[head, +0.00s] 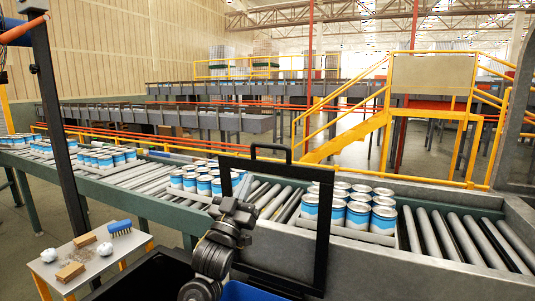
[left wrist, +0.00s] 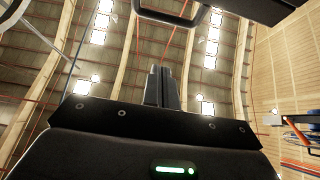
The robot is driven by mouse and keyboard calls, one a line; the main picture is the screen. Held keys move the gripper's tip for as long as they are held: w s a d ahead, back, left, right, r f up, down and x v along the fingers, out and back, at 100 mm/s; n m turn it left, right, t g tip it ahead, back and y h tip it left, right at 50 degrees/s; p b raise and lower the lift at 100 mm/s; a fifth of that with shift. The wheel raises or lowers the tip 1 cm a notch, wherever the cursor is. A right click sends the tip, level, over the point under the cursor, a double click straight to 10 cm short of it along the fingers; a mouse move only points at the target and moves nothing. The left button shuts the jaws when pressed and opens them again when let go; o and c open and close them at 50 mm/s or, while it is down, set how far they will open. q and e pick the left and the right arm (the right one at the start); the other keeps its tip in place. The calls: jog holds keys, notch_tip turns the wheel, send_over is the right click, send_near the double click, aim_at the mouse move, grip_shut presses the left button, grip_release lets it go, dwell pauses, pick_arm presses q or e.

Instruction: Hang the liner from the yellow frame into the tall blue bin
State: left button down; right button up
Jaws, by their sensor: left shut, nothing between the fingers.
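My left gripper (head: 243,190) points upward in front of the conveyor; its fingers are together and empty in the left wrist view (left wrist: 162,87). A black upright frame with a handle loop (head: 271,146) stands just right of the gripper, and the conveyor shows through it. I cannot tell whether they touch. A blue edge (head: 250,291), perhaps the tall blue bin, shows at the bottom, mostly cut off. A dark open-topped shape (head: 150,278) lies left of it; I cannot tell whether it is the liner. I cannot make out the yellow frame for the liner. My right gripper is out of view.
A roller conveyor (head: 442,232) crosses ahead, carrying trays of blue-and-white cans (head: 357,212). A small table (head: 92,258) at lower left holds a blue brush (head: 119,227), brown blocks (head: 70,272) and crumpled white pieces. A dark post (head: 57,120) stands left. Yellow stairs (head: 345,138) are behind.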

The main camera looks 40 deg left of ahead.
pick_arm(q)
jog(key=w+a+r+p, duration=0.2)
jog(key=w+p, duration=0.1)
jog(key=w, duration=0.2)
jog(key=w+a+r+p, duration=0.1)
jog(key=w+r+p, duration=0.1)
jog(key=w, duration=0.4)
jog(key=shift+a+r+p, duration=0.35)
jog(key=shift+r+p, duration=0.05)
jog(key=shift+r, duration=0.2)
